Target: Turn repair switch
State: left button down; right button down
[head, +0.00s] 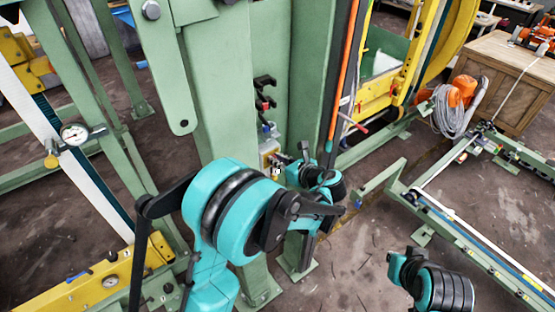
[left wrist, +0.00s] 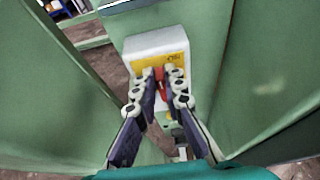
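The repair switch is a red handle (left wrist: 162,84) on a white box with a yellow plate (left wrist: 176,58), fixed to a green post. In the head view the yellow-plated box (head: 268,154) shows small, partly hidden behind my left arm. My left gripper (left wrist: 161,72) reaches the box with its two fingers on either side of the red handle. The fingers are close together and appear shut on the handle; the exact contact is hard to see. In the head view the left gripper (head: 279,163) is small and partly covered.
Green posts (head: 225,90) stand close around my left arm. Orange and dark cables (head: 340,85) run down just right of the box. A pressure gauge (head: 74,133) is on the left. A green rail frame (head: 455,225) lies at the right, with some open floor before it.

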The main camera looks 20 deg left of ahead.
dwell(0.4)
pick_arm(q)
jog(key=shift+s+a+f+n+t+h+b, duration=0.35)
jog(key=shift+n+t+b, duration=0.85)
jog(key=shift+n+b, duration=1.05)
jog(key=shift+s+a+f+n+t+h+b, duration=0.15)
jog(key=shift+s+f+n+t+h+b, duration=0.3)
jog(key=shift+n+t+b, duration=1.25)
jog(key=shift+s+a+f+n+t+h+b, duration=0.2)
jog(key=shift+f+n+t+b, duration=0.45)
jog(key=shift+n+b, duration=2.05)
jog(key=shift+r+n, duration=0.1)
jog(key=shift+n, duration=0.15)
jog(key=c, duration=1.6)
grip_release()
